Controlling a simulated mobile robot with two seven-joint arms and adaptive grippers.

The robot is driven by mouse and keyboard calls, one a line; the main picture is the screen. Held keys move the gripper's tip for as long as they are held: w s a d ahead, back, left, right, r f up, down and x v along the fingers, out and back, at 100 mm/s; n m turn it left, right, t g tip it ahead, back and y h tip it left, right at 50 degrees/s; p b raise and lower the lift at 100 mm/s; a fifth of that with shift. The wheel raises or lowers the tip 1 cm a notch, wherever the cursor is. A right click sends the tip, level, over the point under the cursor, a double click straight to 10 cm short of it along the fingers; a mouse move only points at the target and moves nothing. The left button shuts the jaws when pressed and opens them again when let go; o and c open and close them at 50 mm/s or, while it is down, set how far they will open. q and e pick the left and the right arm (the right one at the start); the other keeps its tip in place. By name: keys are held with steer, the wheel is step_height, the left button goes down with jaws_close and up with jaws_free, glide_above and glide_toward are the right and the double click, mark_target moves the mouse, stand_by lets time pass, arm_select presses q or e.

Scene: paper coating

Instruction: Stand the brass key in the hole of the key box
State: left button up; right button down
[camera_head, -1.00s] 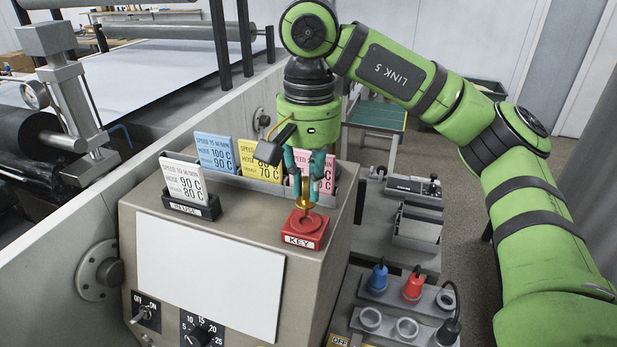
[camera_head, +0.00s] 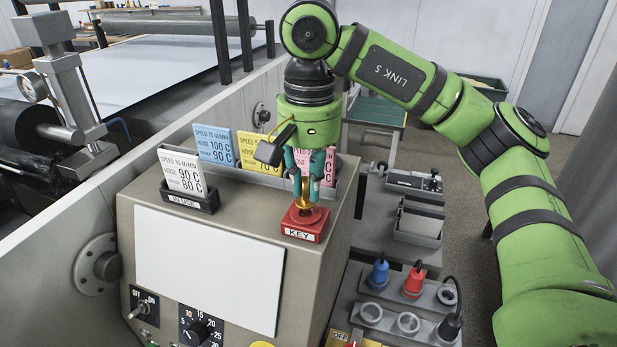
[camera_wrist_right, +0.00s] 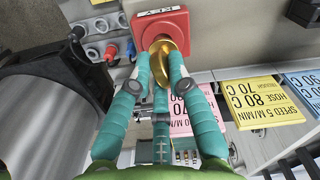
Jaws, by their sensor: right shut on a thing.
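The red key box (camera_head: 304,224), labelled KEY, sits on the front right part of the beige console's top. My right gripper (camera_head: 307,192) is above it, pointing down, with its teal fingers shut on the brass key (camera_head: 305,204). The key is upright and its lower end meets the middle of the box's top. In the right wrist view the brass key (camera_wrist_right: 164,64) shows between the fingers, against the red box (camera_wrist_right: 164,22). The hole is mostly hidden by the key, so how deep the key sits cannot be told. My left gripper is out of view.
Blue, yellow and pink setting cards stand in a rack (camera_head: 240,172) close behind the gripper. A white card stands in the IN USE holder (camera_head: 190,200). A blank white panel (camera_head: 208,265) covers the console's slope. Plugs and sockets (camera_head: 408,300) are at the lower right.

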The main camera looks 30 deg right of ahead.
steer(key=shift+f+b, duration=0.6)
steer(key=shift+f, duration=0.25)
steer(key=c, duration=1.1)
jaws_free()
steer(key=shift+r, duration=0.1)
step_height(320, 180, up, 12)
steer(key=shift+f, duration=0.1)
